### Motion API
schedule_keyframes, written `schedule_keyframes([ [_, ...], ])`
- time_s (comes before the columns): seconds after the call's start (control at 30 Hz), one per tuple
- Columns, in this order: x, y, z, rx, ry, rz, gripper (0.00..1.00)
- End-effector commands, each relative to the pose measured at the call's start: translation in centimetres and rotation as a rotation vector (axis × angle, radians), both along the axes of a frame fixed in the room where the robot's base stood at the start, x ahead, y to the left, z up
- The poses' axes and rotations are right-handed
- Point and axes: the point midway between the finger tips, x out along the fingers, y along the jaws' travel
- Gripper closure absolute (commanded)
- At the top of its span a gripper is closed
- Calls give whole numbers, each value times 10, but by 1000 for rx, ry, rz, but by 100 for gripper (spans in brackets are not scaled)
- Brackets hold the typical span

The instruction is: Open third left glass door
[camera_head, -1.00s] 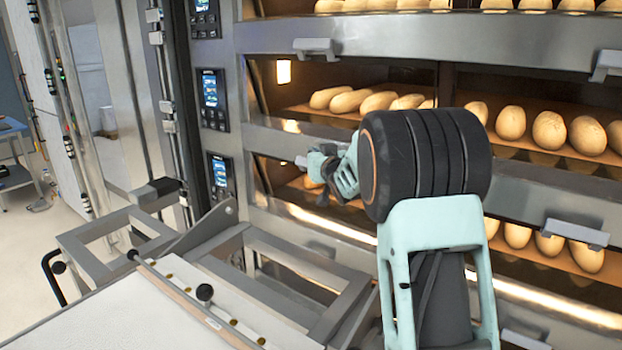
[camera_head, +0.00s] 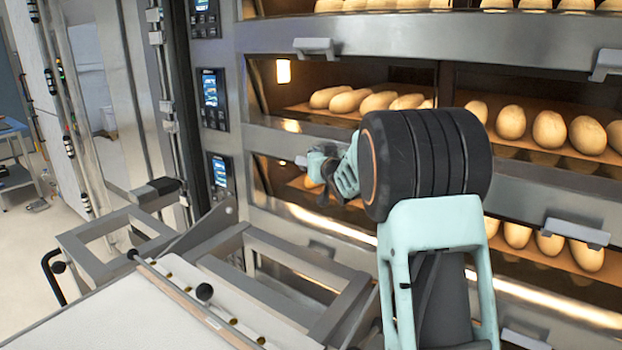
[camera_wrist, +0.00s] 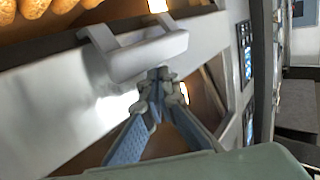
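The third left glass door (camera_head: 270,184) is in the oven front in the head view, below the row of loaves at mid-height. It looks closed, and my arm hides its right part. Its light grey bar handle (camera_head: 301,160) shows just left of my gripper (camera_head: 318,164). In the wrist view the handle (camera_wrist: 146,55) is large and near. My gripper (camera_wrist: 157,90) has its fingertips together at the handle's lower edge. The bar is not between the fingers, and I cannot tell whether the tips touch it.
Other decks hold loaves (camera_head: 510,123) behind glass, with handles (camera_head: 314,47) on the steel front. Control panels (camera_head: 221,176) line the oven's left side. A metal frame (camera_head: 285,265) and a white-topped loader (camera_head: 130,315) stand close in front at lower left. Floor shows at far left.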

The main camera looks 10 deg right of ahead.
Motion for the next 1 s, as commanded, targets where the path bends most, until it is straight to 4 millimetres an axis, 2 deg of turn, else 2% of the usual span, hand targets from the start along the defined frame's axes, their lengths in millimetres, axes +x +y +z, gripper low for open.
schedule_keyframes([
  [0.8,-2,1,-54,0,6,-1,100],
  [1.0,-10,1,-45,0,1,-1,100],
])
